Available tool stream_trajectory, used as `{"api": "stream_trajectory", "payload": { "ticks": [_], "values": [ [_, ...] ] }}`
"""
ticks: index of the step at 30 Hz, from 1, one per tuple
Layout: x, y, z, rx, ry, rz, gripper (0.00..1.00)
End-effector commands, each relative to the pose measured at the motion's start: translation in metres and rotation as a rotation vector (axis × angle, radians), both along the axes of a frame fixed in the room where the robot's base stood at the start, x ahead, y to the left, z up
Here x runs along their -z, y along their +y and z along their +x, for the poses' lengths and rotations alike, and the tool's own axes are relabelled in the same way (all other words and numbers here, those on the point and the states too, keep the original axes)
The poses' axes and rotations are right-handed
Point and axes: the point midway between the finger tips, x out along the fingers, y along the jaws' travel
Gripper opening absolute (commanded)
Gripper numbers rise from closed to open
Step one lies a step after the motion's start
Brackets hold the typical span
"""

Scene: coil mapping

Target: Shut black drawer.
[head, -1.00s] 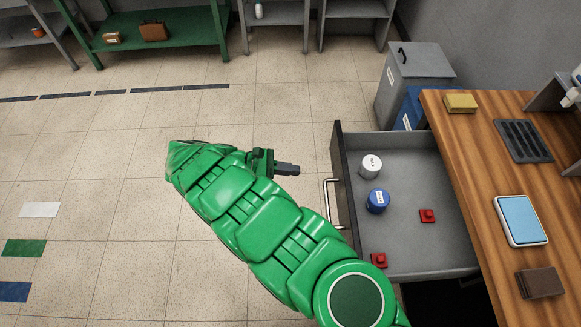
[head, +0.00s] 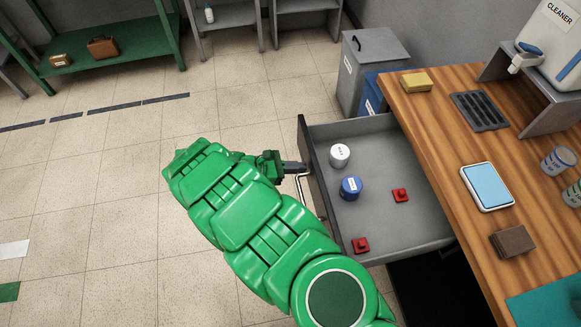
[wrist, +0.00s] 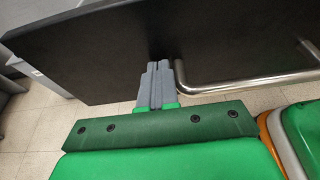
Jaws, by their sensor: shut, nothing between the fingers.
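The black drawer (head: 312,178) stands pulled out from the wooden bench, its dark front facing left and its grey inside open to view. It holds a white canister (head: 340,155), a blue canister (head: 351,188) and two red blocks (head: 400,195). My gripper (head: 303,167) is shut and empty, its tips at the drawer front near the upper end of the metal handle. In the wrist view the grey fingers (wrist: 158,68) are together against or very close to the black front, just left of the silver handle (wrist: 245,82). I cannot tell whether they touch.
The wooden bench (head: 440,130) carries a yellow sponge (head: 416,82), a black slotted tray (head: 480,111), a blue-topped scale (head: 487,186) and a brown block (head: 512,241). Grey and blue bins (head: 370,75) stand behind the drawer. The tiled floor (head: 90,200) at left is clear.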

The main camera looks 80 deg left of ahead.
Motion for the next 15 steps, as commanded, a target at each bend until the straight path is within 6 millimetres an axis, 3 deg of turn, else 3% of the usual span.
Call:
{"api": "stream_trajectory", "payload": {
  "ticks": [15],
  "values": [
    [-0.0004, -0.0001, 0.0040, 0.001, -0.001, 0.000, 0.00]
  ]
}}
